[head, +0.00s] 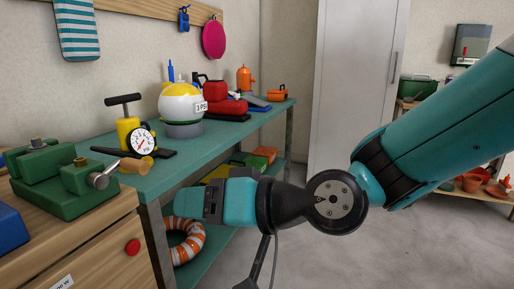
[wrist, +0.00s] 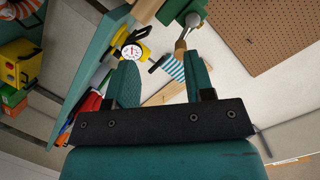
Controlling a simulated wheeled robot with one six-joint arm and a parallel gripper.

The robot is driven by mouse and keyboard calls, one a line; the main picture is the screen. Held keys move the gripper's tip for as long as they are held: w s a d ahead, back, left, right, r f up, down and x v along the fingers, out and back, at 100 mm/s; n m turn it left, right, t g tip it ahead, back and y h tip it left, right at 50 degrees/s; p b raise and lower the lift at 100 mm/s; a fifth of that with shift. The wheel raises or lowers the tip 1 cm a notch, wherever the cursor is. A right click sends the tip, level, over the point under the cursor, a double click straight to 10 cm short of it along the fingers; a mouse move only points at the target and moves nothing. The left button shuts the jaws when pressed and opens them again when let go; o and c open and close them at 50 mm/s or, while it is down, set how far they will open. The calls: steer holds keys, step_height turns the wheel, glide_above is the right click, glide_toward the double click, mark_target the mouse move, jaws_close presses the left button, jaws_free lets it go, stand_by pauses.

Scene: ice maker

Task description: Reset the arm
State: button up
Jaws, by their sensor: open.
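My gripper (head: 190,203) is in front of the long side of the teal workbench (head: 185,160), below its top, pointing left in the head view. My arm comes in from the right, and its teal link fills the upper right. In the wrist view my gripper (wrist: 162,80) has its two teal fingers spread apart, with nothing held between them. A pressure gauge (wrist: 132,51) shows beyond the left finger in that view, apart from it. The gauge (head: 142,141) stands on the bench in the head view.
A green vise (head: 62,190) sits on the wooden cabinet (head: 75,245) at left. A white and yellow ball (head: 181,103) and red items (head: 228,107) stand on the bench. A striped ring (head: 187,241) lies beneath it. Grey floor (head: 370,255) is open at right, before a tall white cabinet (head: 355,75).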

steer(key=s+d+f+g+h, duration=0.25)
steer(key=s+d+h, duration=0.3)
steer(key=d, duration=0.55)
steer(key=s+d+f+g+h, duration=0.25)
steer(key=s+d+h, duration=0.35)
steer(key=d, duration=0.6)
step_height(320, 180, up, 26)
steer(key=p, duration=2.6)
steer(key=shift+s+a+f+y, duration=0.2)
steer(key=shift+a+f+y, duration=0.05)
steer(key=shift+y, duration=0.1)
steer(key=shift+f, duration=0.1)
steer(key=shift+c, duration=0.4)
